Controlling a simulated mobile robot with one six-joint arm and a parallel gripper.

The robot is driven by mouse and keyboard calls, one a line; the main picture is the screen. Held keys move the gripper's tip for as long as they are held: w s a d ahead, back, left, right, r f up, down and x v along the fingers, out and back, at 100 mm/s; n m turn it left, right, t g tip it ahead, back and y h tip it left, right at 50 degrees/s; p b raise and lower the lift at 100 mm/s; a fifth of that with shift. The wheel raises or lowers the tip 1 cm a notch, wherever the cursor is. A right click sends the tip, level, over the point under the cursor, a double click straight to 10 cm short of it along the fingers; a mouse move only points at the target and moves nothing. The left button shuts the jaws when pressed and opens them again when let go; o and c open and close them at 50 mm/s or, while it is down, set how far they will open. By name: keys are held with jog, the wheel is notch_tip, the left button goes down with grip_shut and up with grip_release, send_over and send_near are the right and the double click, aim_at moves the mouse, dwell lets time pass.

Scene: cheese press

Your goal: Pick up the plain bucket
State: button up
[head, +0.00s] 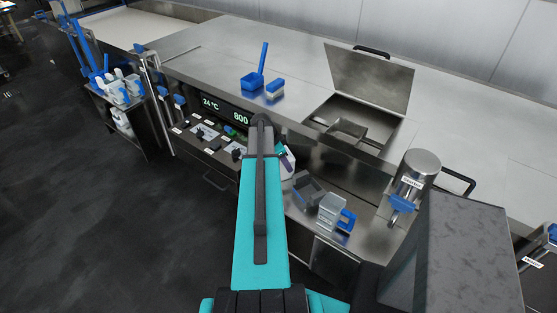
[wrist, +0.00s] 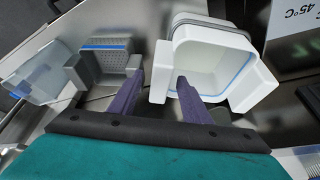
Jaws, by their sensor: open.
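The plain bucket (wrist: 205,62) is white and open-topped, with block-like side lugs and a blue line inside. It stands right of centre in the wrist view; in the head view only a white part beside my arm shows. My gripper (wrist: 159,80) has two purple fingers spread apart. The left finger is outside the bucket's left lug and the right finger overlaps its opening, so they appear to straddle that side. I cannot tell whether either touches. In the head view, a purple finger shows beside my arm and the rest is hidden.
A grey perforated container (wrist: 103,65) stands left of the bucket, with a clear container (wrist: 42,72) farther left. The head view shows a counter (head: 215,48), an open-lidded basin (head: 352,123), a steel cylinder (head: 418,172) and a blue tray (head: 252,82).

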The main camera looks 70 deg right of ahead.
dwell(0.5)
grip_shut()
jog(key=shift+r+b, duration=0.15)
jog(key=shift+b, duration=0.2)
jog(key=shift+a+r+b, duration=0.15)
jog(key=shift+r+b, duration=0.25)
notch_tip(320, 180, up, 6)
jog(key=shift+f+b, duration=0.25)
jog(key=shift+b, duration=0.95)
jog(key=shift+w+a+r, duration=0.1)
jog(key=shift+a+r, duration=0.1)
jog(key=shift+a, duration=0.05)
jog(key=w+a+b, duration=0.2)
jog(key=a, duration=0.7)
jog(key=w+a+b, duration=0.3)
jog(key=a, duration=0.6)
jog(key=shift+a+b, duration=0.25)
jog(key=shift+b, duration=0.1)
jog(key=shift+r, duration=0.15)
